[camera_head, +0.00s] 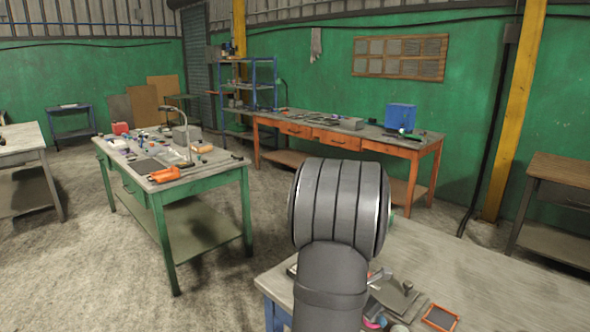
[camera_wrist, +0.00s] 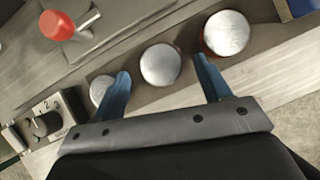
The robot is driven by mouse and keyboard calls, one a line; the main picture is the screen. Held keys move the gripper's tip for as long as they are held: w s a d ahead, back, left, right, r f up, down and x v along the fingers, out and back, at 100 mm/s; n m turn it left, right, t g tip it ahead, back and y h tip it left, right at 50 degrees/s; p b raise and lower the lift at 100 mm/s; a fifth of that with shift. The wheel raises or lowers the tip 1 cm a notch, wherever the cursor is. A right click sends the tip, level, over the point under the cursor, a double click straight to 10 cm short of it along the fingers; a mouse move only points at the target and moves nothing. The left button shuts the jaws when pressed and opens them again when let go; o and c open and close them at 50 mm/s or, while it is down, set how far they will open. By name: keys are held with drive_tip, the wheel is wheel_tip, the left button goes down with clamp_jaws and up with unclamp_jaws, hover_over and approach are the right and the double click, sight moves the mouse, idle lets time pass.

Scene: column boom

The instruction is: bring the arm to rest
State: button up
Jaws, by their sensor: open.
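My arm (camera_head: 335,240) rises in front of the near table in the head view and hides part of it; my gripper is hidden there. In the wrist view my gripper (camera_wrist: 162,88) shows two blue fingers spread apart with nothing held between them. A round silver-topped thing (camera_wrist: 160,65) appears between the fingertips, and a second one with an orange side (camera_wrist: 226,33) lies just beyond the right finger. A smaller silver round top (camera_wrist: 101,88) is partly hidden by the left finger. I cannot tell how far below the fingers these are.
A red knob (camera_wrist: 57,26) and a numbered dial (camera_wrist: 46,124) sit left in the wrist view. The near table (camera_head: 500,285) carries an orange-rimmed tray (camera_head: 440,317) and small items; its right part is clear. A green workbench (camera_head: 160,190) and an orange workbench (camera_head: 345,140) stand behind.

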drive_tip(key=v, duration=1)
drive_tip(key=x, duration=1.2)
drive_tip(key=shift+s+f, duration=0.1)
drive_tip(key=shift+f, duration=0.15)
wheel_tip(320, 180, up, 5)
drive_tip(key=shift+f, duration=0.15)
drive_tip(key=s+d+r, duration=0.7)
drive_tip(key=s, duration=0.1)
drive_tip(key=w+d+n+t+y, duration=0.1)
drive_tip(key=w+d+n, duration=0.3)
drive_tip(key=w, duration=1)
drive_tip(key=shift+m, duration=0.7)
drive_tip(key=w+a+f, duration=0.1)
drive_tip(key=w, duration=0.1)
drive_tip(key=w+a+f, duration=0.1)
drive_tip(key=w+f, duration=0.1)
drive_tip(key=w+a+f, duration=0.1)
drive_tip(key=w+a, duration=0.1)
drive_tip(key=w, duration=0.1)
drive_tip(key=shift+a+f, duration=0.1)
drive_tip(key=shift+f, duration=0.1)
